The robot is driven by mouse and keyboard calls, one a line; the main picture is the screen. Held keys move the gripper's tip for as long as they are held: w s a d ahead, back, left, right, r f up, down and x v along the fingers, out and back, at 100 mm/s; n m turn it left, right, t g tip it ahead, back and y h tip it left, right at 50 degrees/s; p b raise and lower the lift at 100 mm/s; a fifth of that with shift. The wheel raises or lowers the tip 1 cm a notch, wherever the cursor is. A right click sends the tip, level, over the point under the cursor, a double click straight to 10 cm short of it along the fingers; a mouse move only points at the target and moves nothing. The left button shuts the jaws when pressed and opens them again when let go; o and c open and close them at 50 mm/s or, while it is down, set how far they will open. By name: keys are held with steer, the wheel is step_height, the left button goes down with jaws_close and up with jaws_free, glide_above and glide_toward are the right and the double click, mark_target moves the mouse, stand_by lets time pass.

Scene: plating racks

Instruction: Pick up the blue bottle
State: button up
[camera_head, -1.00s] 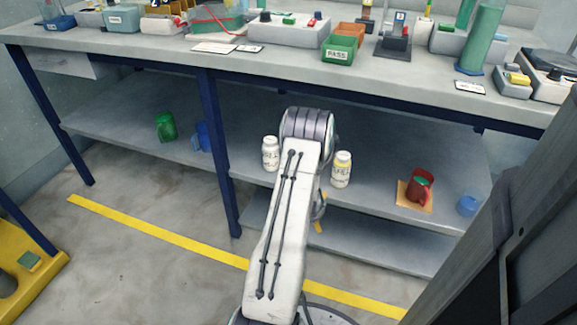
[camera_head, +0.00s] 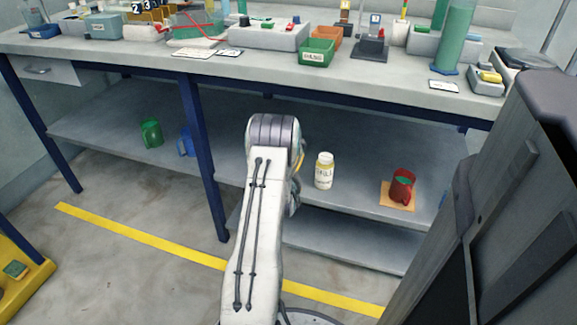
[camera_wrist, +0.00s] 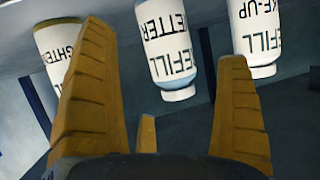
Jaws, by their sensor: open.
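A white "MAKE-UP" bottle (camera_wrist: 256,38) is at right. A bottle with a yellowish band (camera_wrist: 62,48) is at left, partly behind a finger.
The bottles stand on a grey shelf (camera_head: 350,208) under a workbench (camera_head: 270,68). A red mug (camera_head: 401,186) is to the right on the shelf, a green mug (camera_head: 151,133) and blue mug (camera_head: 187,142) to the left. A blue table leg (camera_head: 205,160) stands left of my arm.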

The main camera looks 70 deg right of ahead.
steer(key=shift+b+x, duration=0.85)
steer(key=shift+x, duration=0.05)
steer(key=b, duration=0.1)
steer(key=d+f+b, duration=0.1)
steer(key=b, duration=0.1)
steer(key=shift+w+d+f, duration=0.1)
steer(key=shift+w+d, duration=0.1)
steer(key=shift+d, duration=0.15)
steer(key=b+x, duration=0.1)
steer(key=b, duration=0.2)
steer(key=shift+w+d+f, duration=0.1)
steer(key=shift+d+f, duration=0.05)
steer(key=shift+d, duration=0.15)
steer(key=shift+w+d+b, duration=0.15)
steer(key=shift+d+b, duration=0.5)
steer(key=shift+b, duration=0.35)
steer(key=shift+c, duration=0.5)
steer(key=c, duration=1)
steer(key=shift+c, duration=0.2)
